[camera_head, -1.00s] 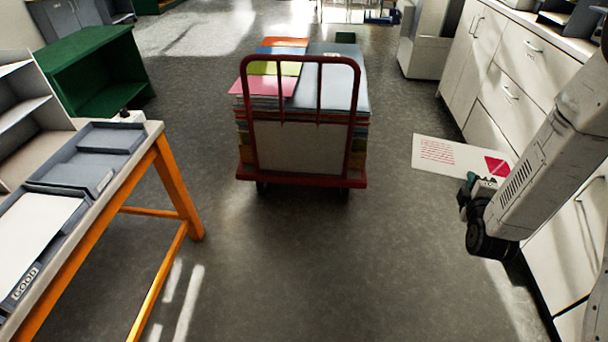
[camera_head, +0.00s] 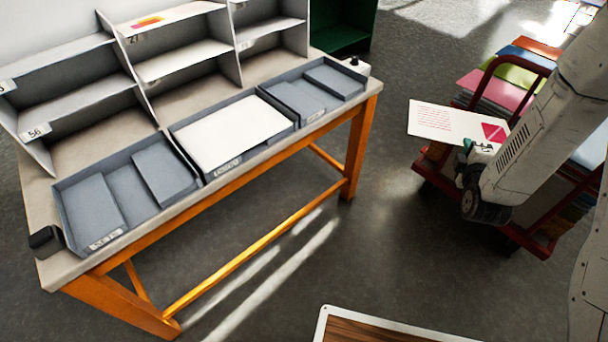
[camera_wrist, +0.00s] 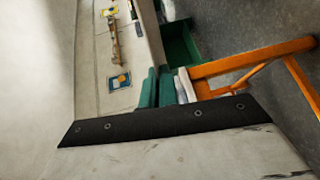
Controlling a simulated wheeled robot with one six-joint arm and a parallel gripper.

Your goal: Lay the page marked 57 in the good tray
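My gripper (camera_head: 472,152) is shut on the near edge of a page (camera_head: 440,122) with red print and a magenta shape. No number can be read on the page. It is held out in the air in front of the red cart, well to the right of the table. The good tray (camera_head: 220,170) is the middle grey tray on the orange-legged table, with white paper lying in it. Its label is blurred now but read GOOD earlier. In the wrist view, green finger parts (camera_wrist: 150,88) show, but the grip itself is unclear.
The table (camera_head: 255,72) also bears a left tray (camera_head: 95,243) and a right tray (camera_head: 340,100) with grey inserts. A pigeonhole shelf (camera_head: 150,100) stands behind them. The loaded red cart (camera_head: 430,172) is at right. A wood-topped surface (camera_head: 370,330) is at the bottom edge. Floor between is clear.

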